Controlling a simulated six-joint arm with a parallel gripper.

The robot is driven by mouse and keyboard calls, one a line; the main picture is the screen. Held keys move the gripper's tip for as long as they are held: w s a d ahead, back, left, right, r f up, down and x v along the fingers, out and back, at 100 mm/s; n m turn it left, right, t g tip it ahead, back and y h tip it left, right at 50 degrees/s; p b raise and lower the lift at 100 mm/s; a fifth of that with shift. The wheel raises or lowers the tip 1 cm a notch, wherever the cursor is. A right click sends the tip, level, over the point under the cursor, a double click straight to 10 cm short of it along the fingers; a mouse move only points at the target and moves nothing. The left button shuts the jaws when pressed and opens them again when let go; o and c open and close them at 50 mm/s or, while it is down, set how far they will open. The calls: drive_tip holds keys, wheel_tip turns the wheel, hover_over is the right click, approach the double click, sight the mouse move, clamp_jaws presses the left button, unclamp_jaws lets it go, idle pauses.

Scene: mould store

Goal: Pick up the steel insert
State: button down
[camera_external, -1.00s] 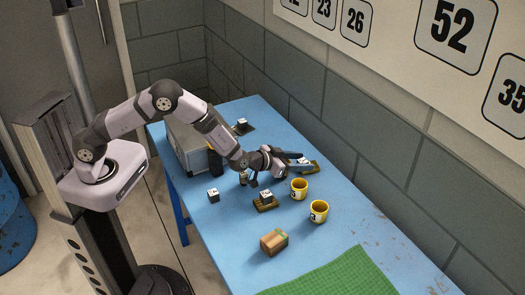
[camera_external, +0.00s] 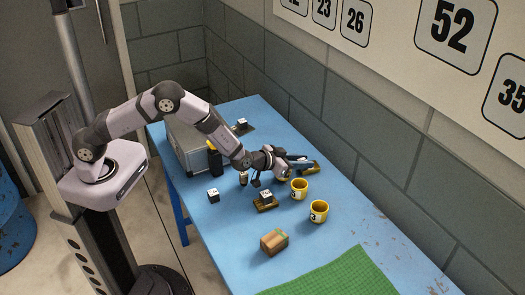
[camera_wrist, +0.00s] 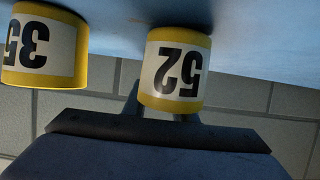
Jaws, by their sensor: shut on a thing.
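My gripper (camera_external: 302,160) reaches low across the blue table from the left, its dark fingers pointing right. It is shut on a small light block that I take to be the steel insert (camera_external: 305,159), at a wooden board (camera_external: 312,168). The block is small and partly covered by the fingers; I cannot tell whether it touches the board. In the wrist view, my dark gripper body (camera_wrist: 155,138) is at the bottom. A yellow cup marked 52 (camera_wrist: 175,68) hides the fingertips and what they hold.
Two yellow cups (camera_external: 299,189) and (camera_external: 319,211) stand close to the front of my gripper. Similar light cubes stand on another board (camera_external: 261,206), on the bare table (camera_external: 213,195) and on a dark pad (camera_external: 247,130). A brown box (camera_external: 273,242) and green mat (camera_external: 335,278) lie nearer the camera.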

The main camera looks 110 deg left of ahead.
wheel_tip(320, 180, up, 10)
drive_tip(key=shift+f, duration=0.1)
drive_tip(key=shift+w+a+f+b, duration=0.35)
drive_tip(key=shift+f+b, duration=0.85)
drive_tip(key=shift+f, duration=0.35)
drive_tip(key=shift+w+a+f+b, duration=0.4)
drive_tip(key=shift+f+b, duration=0.75)
drive_tip(key=shift+f, duration=0.45)
drive_tip(key=shift+w+a+f+b, duration=0.35)
drive_tip(key=shift+f+b, duration=0.85)
drive_tip(key=shift+f, duration=0.35)
drive_tip(key=shift+f, duration=0.2)
drive_tip(key=c, duration=1.4)
unclamp_jaws()
drive_tip(key=shift+c, duration=0.2)
